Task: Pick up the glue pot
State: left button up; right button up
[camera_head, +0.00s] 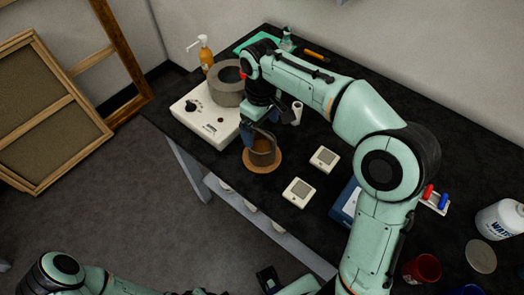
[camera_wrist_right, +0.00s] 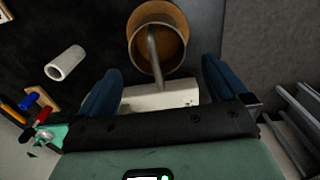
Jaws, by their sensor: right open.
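The glue pot (camera_head: 263,150) is a dark, round pot with a brown inside, standing on a round cork mat (camera_head: 262,167) near the table's front edge. In the right wrist view the pot (camera_wrist_right: 172,48) shows its open mouth, with a grey stick-like part across it. My right gripper (camera_head: 256,133) is open, its blue fingers at the pot in the head view. In the wrist view the right gripper (camera_wrist_right: 162,88) has its fingers apart with the pot ahead, between their lines; contact cannot be told. Only parts of my left arm show at the bottom; its fingers are unclear.
A white hotplate (camera_head: 203,130) carrying a grey ring-shaped vessel (camera_head: 227,92) stands left of the pot. Two small white square devices (camera_head: 299,192) (camera_head: 324,158) lie right of it. An amber pump bottle (camera_head: 206,56) stands behind. A red cup (camera_head: 423,268) stands at lower right.

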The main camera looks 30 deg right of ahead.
aim_at(262, 131)
jog(key=shift+w+d+f+b, duration=0.15)
jog(key=shift+f+b, duration=0.25)
jog(key=shift+f, duration=2.3)
jog(key=shift+r, duration=0.1)
jog(key=c, duration=1.5)
jog(key=shift+r, duration=0.1)
